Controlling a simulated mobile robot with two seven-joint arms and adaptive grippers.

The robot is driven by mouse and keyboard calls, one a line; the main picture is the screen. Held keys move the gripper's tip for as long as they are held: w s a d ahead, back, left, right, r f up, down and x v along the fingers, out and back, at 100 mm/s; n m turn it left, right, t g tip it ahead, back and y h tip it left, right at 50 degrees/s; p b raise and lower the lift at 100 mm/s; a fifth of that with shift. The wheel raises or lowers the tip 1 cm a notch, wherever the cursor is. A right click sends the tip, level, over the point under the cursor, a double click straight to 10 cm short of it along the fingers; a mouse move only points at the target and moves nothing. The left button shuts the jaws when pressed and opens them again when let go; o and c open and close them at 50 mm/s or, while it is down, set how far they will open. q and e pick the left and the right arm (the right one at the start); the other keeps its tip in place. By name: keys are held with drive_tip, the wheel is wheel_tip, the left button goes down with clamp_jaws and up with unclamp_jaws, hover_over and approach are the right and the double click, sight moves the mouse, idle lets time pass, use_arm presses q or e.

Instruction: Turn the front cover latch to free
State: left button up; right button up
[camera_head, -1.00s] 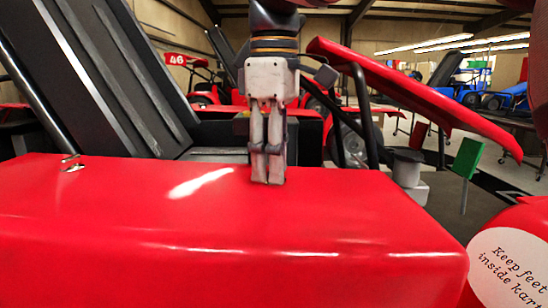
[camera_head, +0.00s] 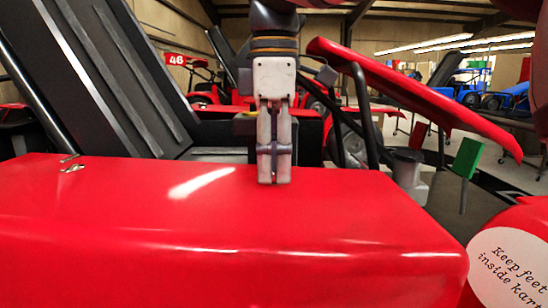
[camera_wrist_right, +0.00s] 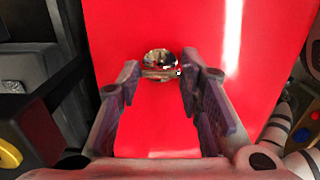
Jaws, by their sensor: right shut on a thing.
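The front cover latch (camera_wrist_right: 160,65) is a small round metal fitting on the red cover (camera_head: 200,240). In the right wrist view it sits between the tips of my right gripper's fingers. My right gripper (camera_head: 274,180) points straight down at the far edge of the cover and is shut on the latch. In the head view the fingers hide the latch. The latch's exact angle is hard to read. My left gripper is not in view.
A second metal latch (camera_head: 72,165) sits on the cover's far left. A black seat (camera_head: 115,75) rises behind the cover. A green tag (camera_head: 467,157) stands at the right, near a white sign (camera_head: 512,265). Other karts stand farther back.

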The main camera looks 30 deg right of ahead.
sight(274, 168)
drive_tip(key=o, duration=1.2)
drive_tip(key=shift+c, duration=0.2)
wheel_tip(274, 168, up, 8)
drive_tip(key=shift+f, duration=0.25)
